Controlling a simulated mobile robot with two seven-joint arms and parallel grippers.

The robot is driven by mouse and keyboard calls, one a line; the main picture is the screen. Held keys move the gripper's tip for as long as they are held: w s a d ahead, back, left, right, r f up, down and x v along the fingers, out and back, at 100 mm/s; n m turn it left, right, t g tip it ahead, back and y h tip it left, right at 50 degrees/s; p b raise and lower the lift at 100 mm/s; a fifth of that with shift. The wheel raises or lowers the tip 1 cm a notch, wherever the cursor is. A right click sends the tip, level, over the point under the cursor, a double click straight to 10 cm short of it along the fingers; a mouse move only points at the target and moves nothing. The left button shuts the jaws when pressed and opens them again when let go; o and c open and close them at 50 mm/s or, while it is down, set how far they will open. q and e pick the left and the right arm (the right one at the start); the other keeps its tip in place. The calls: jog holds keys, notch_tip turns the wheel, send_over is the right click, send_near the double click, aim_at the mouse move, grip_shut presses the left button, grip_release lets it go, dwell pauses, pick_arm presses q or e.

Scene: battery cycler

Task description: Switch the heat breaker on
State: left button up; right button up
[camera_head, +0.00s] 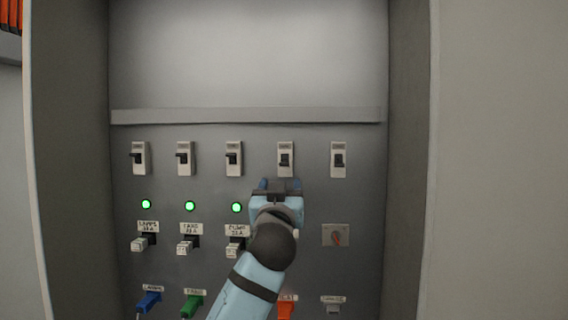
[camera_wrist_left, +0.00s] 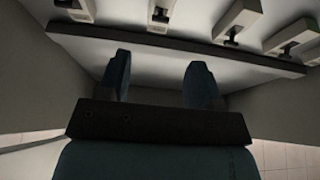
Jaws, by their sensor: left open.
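The heat breaker (camera_head: 285,159) is most likely the fourth white switch from the left in the upper row, above the column with the orange plug. Its label is too small to read. Its dark lever sits lower than those of the three switches to its left. My left gripper (camera_head: 279,185) is open and empty, with its fingertips just below this switch in the head view. The gap to the lever cannot be judged. In the left wrist view the two blue fingers (camera_wrist_left: 158,75) are spread apart with nothing between them. My right gripper is not in view.
Three other breakers stand to the left and another breaker (camera_head: 339,160) to the right. Three green lamps (camera_head: 190,206) glow below the left three. A ledge (camera_head: 245,115) runs above; cabinet side walls flank the panel.

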aim_at(284, 164)
pick_arm(q)
jog(key=p+x, duration=0.3)
jog(key=x, duration=0.6)
jog(key=shift+w+r, duration=0.15)
jog(key=shift+w, duration=0.05)
jog(key=shift+w+r, duration=0.1)
jog(key=shift+w, duration=0.2)
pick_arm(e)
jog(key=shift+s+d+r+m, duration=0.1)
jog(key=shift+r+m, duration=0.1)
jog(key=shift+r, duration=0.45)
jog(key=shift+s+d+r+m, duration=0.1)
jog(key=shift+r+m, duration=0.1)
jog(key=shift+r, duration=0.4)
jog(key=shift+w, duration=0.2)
pick_arm(q)
jog(key=c, duration=0.7)
jog(key=shift+c, duration=0.9)
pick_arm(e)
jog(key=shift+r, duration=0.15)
